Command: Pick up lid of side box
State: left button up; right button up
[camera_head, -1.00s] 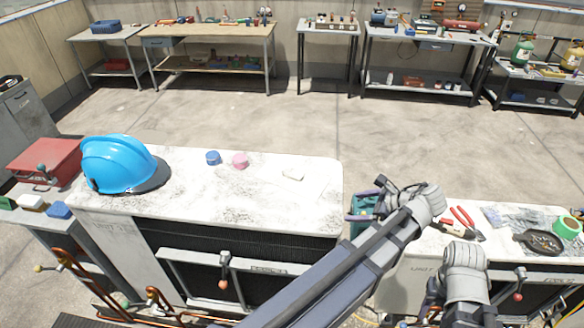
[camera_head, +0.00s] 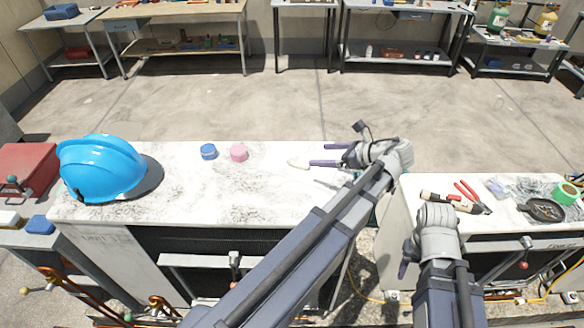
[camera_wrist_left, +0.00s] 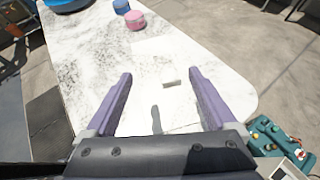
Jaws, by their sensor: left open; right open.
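The lid is a flat white plate lying on the white top of the left condenser, hard to tell from that surface. Its small raised handle (camera_head: 299,163) shows just left of my left gripper's fingertips. In the left wrist view the lid (camera_wrist_left: 150,100) lies between and below the open fingers (camera_wrist_left: 160,74), with the handle (camera_wrist_left: 171,84) nearer the right finger. My left gripper (camera_head: 318,155) is open and empty, with its fingers pointing left. My right gripper (camera_head: 405,265) is low near the right condenser; only one finger shows clearly.
A blue helmet (camera_head: 103,168), a blue cap (camera_head: 208,152) and a pink cap (camera_head: 238,153) sit left on the same top. A teal box (camera_wrist_left: 265,133) with small parts stands off the condenser's edge.

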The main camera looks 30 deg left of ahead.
aim_at(301, 162)
pick_arm(q)
jog(key=f, duration=0.1)
jog(key=f+b, duration=0.1)
jog(key=shift+a+f+b, duration=0.3)
jog(key=shift+a, duration=0.1)
jog(key=shift+a+f+b, duration=0.15)
jog(key=shift+f+b, duration=0.6)
jog(key=shift+b, duration=0.05)
pick_arm(e)
jog(key=f, duration=0.2)
jog(key=a+f, duration=0.1)
jog(key=f, duration=0.1)
jog(key=shift+a, duration=0.1)
pick_arm(q)
jog(key=shift+a, duration=0.1)
pick_arm(e)
jog(key=shift+f, duration=0.1)
